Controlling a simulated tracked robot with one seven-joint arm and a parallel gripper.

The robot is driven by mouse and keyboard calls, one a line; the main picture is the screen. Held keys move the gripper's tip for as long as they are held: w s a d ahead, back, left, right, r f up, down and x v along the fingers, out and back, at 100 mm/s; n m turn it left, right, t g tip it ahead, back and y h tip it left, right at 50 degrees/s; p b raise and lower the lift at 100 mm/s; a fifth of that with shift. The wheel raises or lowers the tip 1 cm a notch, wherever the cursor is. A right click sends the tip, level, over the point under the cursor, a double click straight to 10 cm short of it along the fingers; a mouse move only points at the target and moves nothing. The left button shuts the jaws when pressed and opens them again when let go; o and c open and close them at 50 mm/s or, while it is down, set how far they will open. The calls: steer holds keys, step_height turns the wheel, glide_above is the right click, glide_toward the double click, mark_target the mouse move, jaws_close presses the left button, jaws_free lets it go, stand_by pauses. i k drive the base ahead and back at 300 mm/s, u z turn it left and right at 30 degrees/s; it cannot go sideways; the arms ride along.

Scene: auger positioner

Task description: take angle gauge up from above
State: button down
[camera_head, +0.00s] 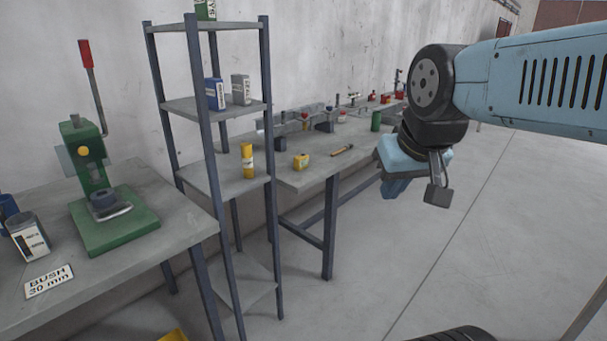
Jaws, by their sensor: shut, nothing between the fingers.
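My gripper (396,190) hangs at the right, pointing down, in front of the long workbench (305,178) and over open floor. It is shut and empty. I cannot tell for sure which thing is the angle gauge. A small yellow rounded tool (300,162) sits on the near part of the workbench. A small dark block (281,144) stands behind it, to its left. Both are well to the left of my gripper and not touched by it. Other small things farther along the bench are too small to make out.
A hammer (343,150) and a green can (376,121) are on the workbench. A shelf rack (207,180) with cans and a yellow bottle (247,161) stands at the left. A green press (105,205) is on the left table.

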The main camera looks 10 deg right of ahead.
mark_target(301, 162)
steer(key=z, duration=0.55)
steer(key=k, duration=0.1)
steer(key=z, duration=1.15)
steer(key=i, duration=1.5)
steer(key=u, duration=2.3)
steer(key=i, duration=0.6)
steer(key=u, duration=0.2)
